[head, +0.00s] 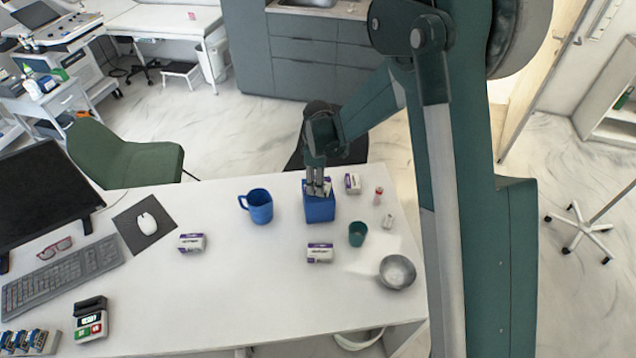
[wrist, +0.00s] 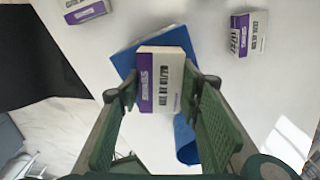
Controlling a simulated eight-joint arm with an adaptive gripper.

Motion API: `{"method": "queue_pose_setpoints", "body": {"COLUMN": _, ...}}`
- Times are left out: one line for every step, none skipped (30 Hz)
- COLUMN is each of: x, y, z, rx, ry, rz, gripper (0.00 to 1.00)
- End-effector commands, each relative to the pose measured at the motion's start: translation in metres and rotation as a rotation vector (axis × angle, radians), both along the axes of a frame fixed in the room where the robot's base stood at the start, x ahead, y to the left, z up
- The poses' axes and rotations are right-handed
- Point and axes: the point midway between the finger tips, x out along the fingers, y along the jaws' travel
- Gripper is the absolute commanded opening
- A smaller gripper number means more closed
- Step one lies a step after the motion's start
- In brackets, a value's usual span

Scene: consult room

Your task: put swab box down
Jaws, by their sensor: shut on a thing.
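My gripper (head: 318,188) is shut on a white and purple swab box (wrist: 160,82), with a finger on each side of it. The held box is at the mouth of a blue open container (head: 319,210) on the white table. In the wrist view the blue container (wrist: 124,60) shows behind the box. I cannot tell whether the box touches the container. Similar white and purple boxes lie on the table: one right of the container (head: 352,184), one in front of it (head: 320,253) and one farther left (head: 192,242).
A blue mug (head: 257,206) stands left of the container. A green cup (head: 357,234), a small red-capped bottle (head: 378,196), a small white item (head: 388,221) and a metal bowl (head: 397,272) stand to the right. The table (head: 250,300) is clear at the front middle.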

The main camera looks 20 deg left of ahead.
Motion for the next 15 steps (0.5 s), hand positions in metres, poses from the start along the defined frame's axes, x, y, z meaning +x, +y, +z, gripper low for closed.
{"method": "queue_pose_setpoints", "body": {"x": 0.0000, "y": 0.0000, "z": -0.0007, "rx": 0.000, "ry": 0.000, "rz": 0.000, "gripper": 0.39}}
{"method": "queue_pose_setpoints", "body": {"x": 0.0000, "y": 0.0000, "z": -0.0004, "rx": 0.000, "ry": 0.000, "rz": 0.000, "gripper": 0.43}}
{"method": "queue_pose_setpoints", "body": {"x": 0.0000, "y": 0.0000, "z": -0.0003, "rx": 0.000, "ry": 0.000, "rz": 0.000, "gripper": 0.48}}
{"method": "queue_pose_setpoints", "body": {"x": 0.0000, "y": 0.0000, "z": -0.0002, "rx": 0.000, "ry": 0.000, "rz": 0.000, "gripper": 0.50}}
{"method": "queue_pose_setpoints", "body": {"x": 0.0000, "y": 0.0000, "z": -0.0002, "rx": 0.000, "ry": 0.000, "rz": 0.000, "gripper": 0.50}}
{"method": "queue_pose_setpoints", "body": {"x": 0.0000, "y": 0.0000, "z": -0.0002, "rx": 0.000, "ry": 0.000, "rz": 0.000, "gripper": 0.50}}
{"method": "queue_pose_setpoints", "body": {"x": 0.0000, "y": 0.0000, "z": -0.0001, "rx": 0.000, "ry": 0.000, "rz": 0.000, "gripper": 0.50}}
{"method": "queue_pose_setpoints", "body": {"x": 0.0000, "y": 0.0000, "z": -0.0001, "rx": 0.000, "ry": 0.000, "rz": 0.000, "gripper": 0.50}}
{"method": "queue_pose_setpoints", "body": {"x": 0.0000, "y": 0.0000, "z": -0.0001, "rx": 0.000, "ry": 0.000, "rz": 0.000, "gripper": 0.50}}
{"method": "queue_pose_setpoints", "body": {"x": 0.0000, "y": 0.0000, "z": -0.0001, "rx": 0.000, "ry": 0.000, "rz": 0.000, "gripper": 0.50}}
{"method": "queue_pose_setpoints", "body": {"x": 0.0000, "y": 0.0000, "z": -0.0001, "rx": 0.000, "ry": 0.000, "rz": 0.000, "gripper": 0.50}}
{"method": "queue_pose_setpoints", "body": {"x": 0.0000, "y": 0.0000, "z": -0.0001, "rx": 0.000, "ry": 0.000, "rz": 0.000, "gripper": 0.50}}
{"method": "queue_pose_setpoints", "body": {"x": 0.0000, "y": 0.0000, "z": 0.0001, "rx": 0.000, "ry": 0.000, "rz": 0.000, "gripper": 0.50}}
{"method": "queue_pose_setpoints", "body": {"x": 0.0000, "y": 0.0000, "z": 0.0002, "rx": 0.000, "ry": 0.000, "rz": 0.000, "gripper": 0.50}}
{"method": "queue_pose_setpoints", "body": {"x": 0.0000, "y": 0.0000, "z": 0.0006, "rx": 0.000, "ry": 0.000, "rz": 0.000, "gripper": 0.50}}
